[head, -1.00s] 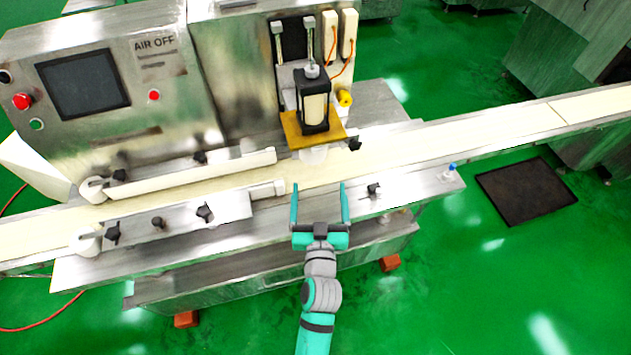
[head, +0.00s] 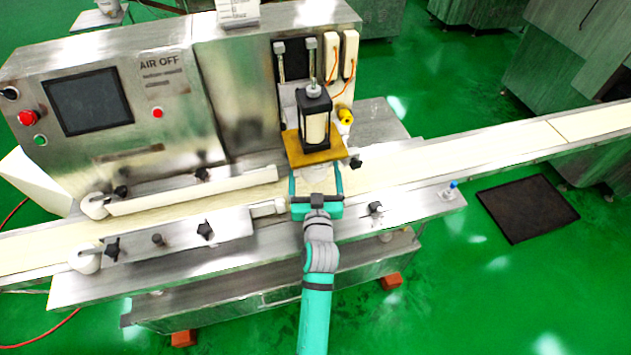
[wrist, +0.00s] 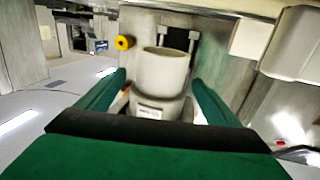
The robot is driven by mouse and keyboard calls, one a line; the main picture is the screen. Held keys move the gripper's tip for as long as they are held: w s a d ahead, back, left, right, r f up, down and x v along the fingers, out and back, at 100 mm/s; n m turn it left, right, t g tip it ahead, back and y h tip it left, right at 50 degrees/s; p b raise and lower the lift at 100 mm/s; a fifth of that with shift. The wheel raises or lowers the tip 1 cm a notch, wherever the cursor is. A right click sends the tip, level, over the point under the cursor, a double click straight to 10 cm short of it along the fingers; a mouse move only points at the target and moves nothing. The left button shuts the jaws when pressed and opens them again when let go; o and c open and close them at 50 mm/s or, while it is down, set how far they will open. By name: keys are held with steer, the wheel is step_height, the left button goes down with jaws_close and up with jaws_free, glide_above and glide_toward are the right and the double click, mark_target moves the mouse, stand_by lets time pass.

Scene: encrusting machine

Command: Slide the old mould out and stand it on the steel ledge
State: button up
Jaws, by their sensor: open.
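The old mould (wrist: 163,72) is a pale, round, cup-like piece between my fingers in the wrist view. In the head view the mould (head: 314,174) shows only in part, under the yellow plate (head: 316,154) of the press head. My gripper (head: 315,172) reaches in over the belt from the front, with one open finger on each side of the mould. In the wrist view my gripper (wrist: 158,80) shows gaps beside the mould, so it is not clamped.
The pale conveyor belt (head: 440,158) runs left to right under the press. A guide rail (head: 195,190) stands to the left behind the belt. Black knobs, including one (head: 375,208) on the ledge, and a blue-topped fitting (head: 453,186) stick up along the front.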

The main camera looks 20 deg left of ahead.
mark_target(319, 172)
steer(key=shift+w+a, duration=0.15)
steer(key=shift+w, duration=0.35)
steer(key=c, duration=1.3)
steer(key=shift+s, duration=0.15)
steer(key=shift+s+d+r, duration=0.1)
steer(key=shift+s+d, duration=0.6)
steer(key=shift+s, duration=0.3)
steer(key=shift+s+d, duration=0.7)
steer(key=shift+s, duration=0.25)
